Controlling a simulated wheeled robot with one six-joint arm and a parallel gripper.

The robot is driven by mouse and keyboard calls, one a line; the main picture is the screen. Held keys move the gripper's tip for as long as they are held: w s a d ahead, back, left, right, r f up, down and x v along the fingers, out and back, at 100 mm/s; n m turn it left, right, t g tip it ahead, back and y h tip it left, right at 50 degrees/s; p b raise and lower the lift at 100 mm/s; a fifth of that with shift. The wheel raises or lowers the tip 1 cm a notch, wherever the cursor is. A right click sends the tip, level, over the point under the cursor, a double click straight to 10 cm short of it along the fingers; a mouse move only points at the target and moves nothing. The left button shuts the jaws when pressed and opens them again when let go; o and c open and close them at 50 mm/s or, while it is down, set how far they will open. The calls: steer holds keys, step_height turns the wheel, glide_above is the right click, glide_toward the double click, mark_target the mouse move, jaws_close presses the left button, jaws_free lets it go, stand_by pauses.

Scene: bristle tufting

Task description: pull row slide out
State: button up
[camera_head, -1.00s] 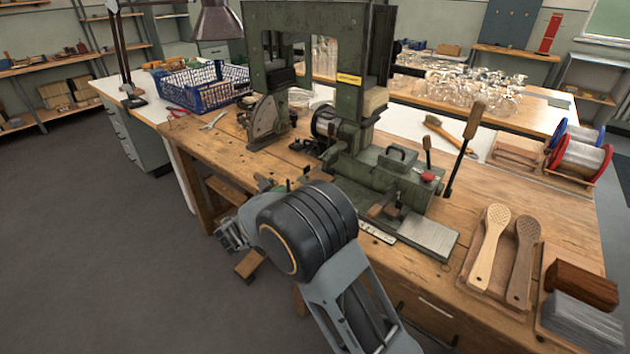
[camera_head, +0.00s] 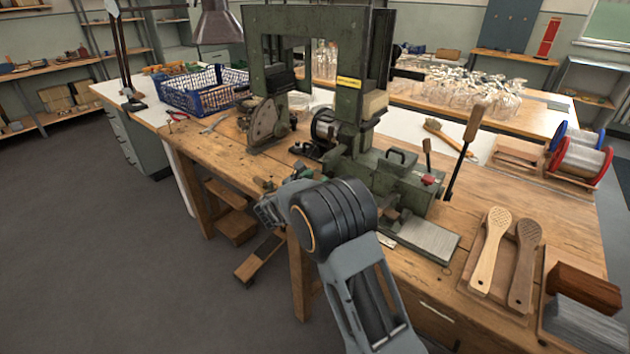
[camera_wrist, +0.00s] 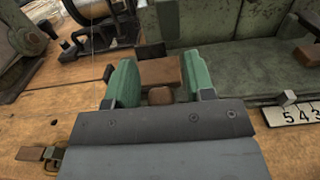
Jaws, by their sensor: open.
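The green tufting machine (camera_head: 395,185) stands on the wooden bench. In the wrist view my gripper (camera_wrist: 160,88) is open, with green fingertips either side of a brown wooden block (camera_wrist: 158,70) and a smaller brown knob (camera_wrist: 160,96). I take these for the row slide's handle, but cannot be sure. The fingers do not visibly clamp it. In the head view my gripper (camera_head: 270,207) is low at the machine's front left, largely hidden by my wrist. The slide's body is hidden.
A number strip (camera_wrist: 300,112) lies along the machine's front edge. Another wooden knob with a metal fitting (camera_wrist: 40,154) sits at lower left. Wooden brushes (camera_head: 490,250) lie on the right. The blue crate (camera_head: 205,90) stands at the back left.

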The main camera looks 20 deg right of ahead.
steer(key=shift+c, duration=0.2)
jaws_close()
stand_by(0.3)
